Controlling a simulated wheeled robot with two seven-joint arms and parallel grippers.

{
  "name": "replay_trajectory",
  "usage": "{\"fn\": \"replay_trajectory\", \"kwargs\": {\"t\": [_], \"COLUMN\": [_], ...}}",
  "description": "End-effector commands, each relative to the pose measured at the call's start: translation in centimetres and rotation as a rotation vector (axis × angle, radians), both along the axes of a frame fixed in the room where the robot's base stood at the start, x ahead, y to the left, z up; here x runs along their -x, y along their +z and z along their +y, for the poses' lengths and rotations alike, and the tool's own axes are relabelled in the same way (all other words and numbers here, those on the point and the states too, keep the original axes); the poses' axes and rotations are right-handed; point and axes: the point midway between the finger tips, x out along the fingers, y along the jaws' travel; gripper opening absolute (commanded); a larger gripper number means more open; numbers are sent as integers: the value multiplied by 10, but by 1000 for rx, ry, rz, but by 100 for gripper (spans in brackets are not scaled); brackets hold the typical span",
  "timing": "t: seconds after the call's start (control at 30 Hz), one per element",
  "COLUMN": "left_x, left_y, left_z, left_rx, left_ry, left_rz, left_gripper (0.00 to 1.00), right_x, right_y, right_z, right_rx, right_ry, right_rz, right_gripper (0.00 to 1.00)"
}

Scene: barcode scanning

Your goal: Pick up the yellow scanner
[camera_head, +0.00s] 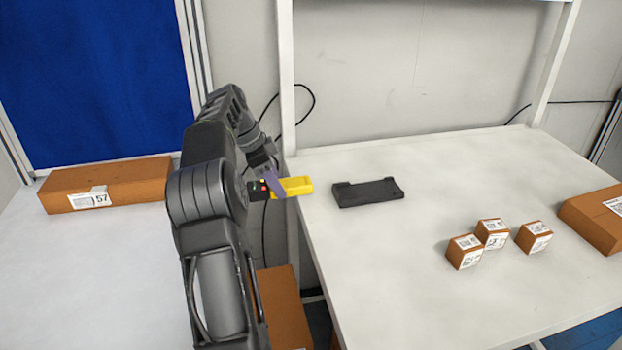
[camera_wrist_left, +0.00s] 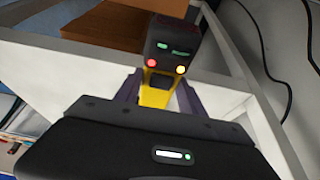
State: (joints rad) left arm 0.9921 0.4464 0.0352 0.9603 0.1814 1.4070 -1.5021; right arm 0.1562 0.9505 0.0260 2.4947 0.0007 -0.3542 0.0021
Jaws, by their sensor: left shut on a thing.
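The yellow scanner (camera_head: 293,186) with a black head is held in my left gripper (camera_head: 272,183), beside the left edge of the right table. In the left wrist view the scanner (camera_wrist_left: 157,93) sits between the two purple-grey fingers of my left gripper (camera_wrist_left: 157,90), and its black head shows a red and a yellow light. The gripper is shut on its yellow body. In the head view my arm hides part of the area behind it. My right gripper is not in view.
A black holder (camera_head: 368,192) lies on the right table (camera_head: 400,270). Small labelled boxes (camera_head: 494,233) stand at its right, with a larger box (camera_head: 597,215) beyond. A long box (camera_head: 105,184) is on the left table (camera_head: 90,270). A brown box (camera_head: 283,308) sits low between the tables.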

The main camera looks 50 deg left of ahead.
Motion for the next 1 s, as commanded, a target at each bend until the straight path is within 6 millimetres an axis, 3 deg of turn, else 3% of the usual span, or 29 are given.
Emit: {"fn": "replay_trajectory", "kwargs": {"t": [0.1, 0.33, 1.0], "left_x": [29, 59, 65], "left_y": [5, 2, 0], "left_z": [15, 30, 34], "left_rx": [0, 1, 0], "left_ry": [5, 1, -1], "left_rz": [1, 1, 0], "left_gripper": [0, 0, 0], "right_x": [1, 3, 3], "right_y": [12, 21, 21], "right_z": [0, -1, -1], "right_rx": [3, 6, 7], "right_ry": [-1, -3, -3], "right_rz": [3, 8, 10], "right_gripper": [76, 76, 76]}}
